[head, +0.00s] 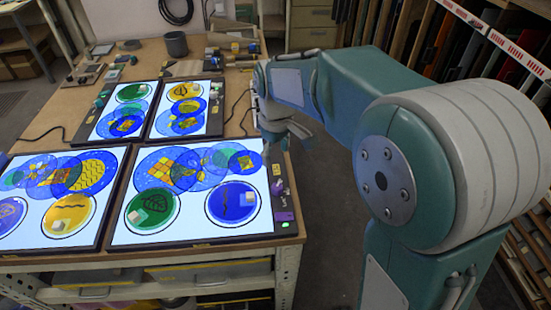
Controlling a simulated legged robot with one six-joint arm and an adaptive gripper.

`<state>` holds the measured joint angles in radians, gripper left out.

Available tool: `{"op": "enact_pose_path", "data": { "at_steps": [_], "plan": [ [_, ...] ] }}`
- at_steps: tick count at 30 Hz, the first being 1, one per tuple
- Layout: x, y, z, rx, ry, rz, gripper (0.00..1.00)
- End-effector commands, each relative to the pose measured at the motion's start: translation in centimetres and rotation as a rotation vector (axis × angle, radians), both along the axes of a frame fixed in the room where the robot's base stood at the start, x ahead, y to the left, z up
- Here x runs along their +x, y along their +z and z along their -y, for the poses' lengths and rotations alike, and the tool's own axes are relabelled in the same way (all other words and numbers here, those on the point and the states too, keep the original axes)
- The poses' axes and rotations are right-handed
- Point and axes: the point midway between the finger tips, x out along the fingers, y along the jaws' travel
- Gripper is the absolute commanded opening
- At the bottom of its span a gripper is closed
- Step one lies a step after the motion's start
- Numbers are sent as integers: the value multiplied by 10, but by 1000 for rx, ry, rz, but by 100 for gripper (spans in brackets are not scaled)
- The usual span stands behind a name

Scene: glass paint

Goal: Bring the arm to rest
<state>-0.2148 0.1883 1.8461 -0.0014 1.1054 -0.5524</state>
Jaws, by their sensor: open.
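My gripper (285,140) hangs at the end of my teal and grey arm, pointing down near the right edge of the workbench. It is beside the right-hand light panels and looks empty. The arm reaches in from the right of the view. The fingertips are small and partly hidden, and I cannot tell whether they touch anything.
The wooden workbench (225,58) bears several lit light panels (240,225) with blue, green and yellow glass discs. A dark pot (176,44) and small tools stand at the back. Racks of sheets (440,45) line the right. Bare floor (325,200) lies right of the bench.

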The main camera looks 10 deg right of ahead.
Motion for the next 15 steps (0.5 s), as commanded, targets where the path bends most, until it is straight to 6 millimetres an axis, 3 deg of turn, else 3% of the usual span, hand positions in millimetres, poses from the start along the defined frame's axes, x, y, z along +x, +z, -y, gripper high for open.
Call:
{"op": "enact_pose_path", "data": {
  "at_steps": [11,15],
  "plan": [
    [0,0,0,0,-1,1,76],
    [-9,11,7,7,-38,28,76]
  ]
}}
